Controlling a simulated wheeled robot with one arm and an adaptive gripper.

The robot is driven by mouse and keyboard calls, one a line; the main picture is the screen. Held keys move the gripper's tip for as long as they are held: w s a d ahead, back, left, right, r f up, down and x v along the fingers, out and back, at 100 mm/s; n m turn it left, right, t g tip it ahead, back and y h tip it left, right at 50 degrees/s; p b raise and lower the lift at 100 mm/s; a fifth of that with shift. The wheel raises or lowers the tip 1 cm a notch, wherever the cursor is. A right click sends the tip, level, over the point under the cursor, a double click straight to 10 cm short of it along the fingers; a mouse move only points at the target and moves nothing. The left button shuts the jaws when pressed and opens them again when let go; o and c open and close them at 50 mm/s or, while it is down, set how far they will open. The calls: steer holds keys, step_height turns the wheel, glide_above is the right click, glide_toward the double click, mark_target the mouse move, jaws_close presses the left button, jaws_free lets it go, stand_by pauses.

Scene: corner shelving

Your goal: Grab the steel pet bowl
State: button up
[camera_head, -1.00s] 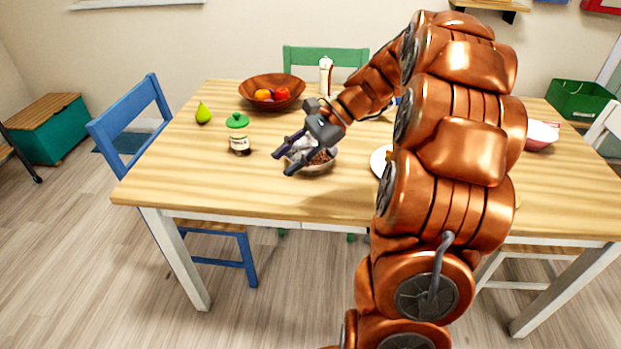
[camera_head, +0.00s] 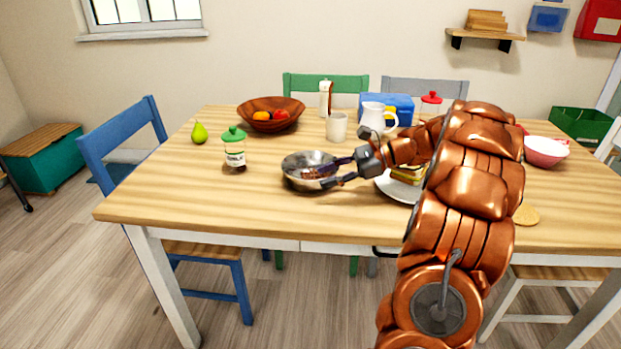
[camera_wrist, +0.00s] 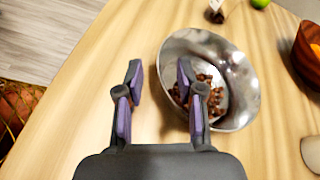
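The steel pet bowl (camera_head: 296,178) is on the table left of my gripper (camera_head: 331,172), with brown kibble (camera_wrist: 206,92) inside. In the wrist view the shiny bowl (camera_wrist: 241,75) lies to the right of centre. My gripper (camera_wrist: 158,72) is open, its two fingers spread wide. The near rim of the bowl appears between the fingers, with one finger over the bowl's inside and the other outside. I cannot tell whether either finger touches the bowl.
A green-lidded jar (camera_head: 235,150) stands left of the bowl. A plate (camera_head: 391,190) with a sandwich (camera_head: 408,174) is close on the right, under my arm. A beige cup (camera_head: 337,127), white pitcher (camera_head: 374,118) and wooden fruit bowl (camera_head: 258,111) stand behind. The front table strip is clear.

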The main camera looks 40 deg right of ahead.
steer(key=b+x, duration=0.1)
steer(key=x, duration=0.3)
steer(key=shift+f, duration=0.2)
steer(key=shift+d, duration=0.1)
jaws_close()
stand_by(0.3)
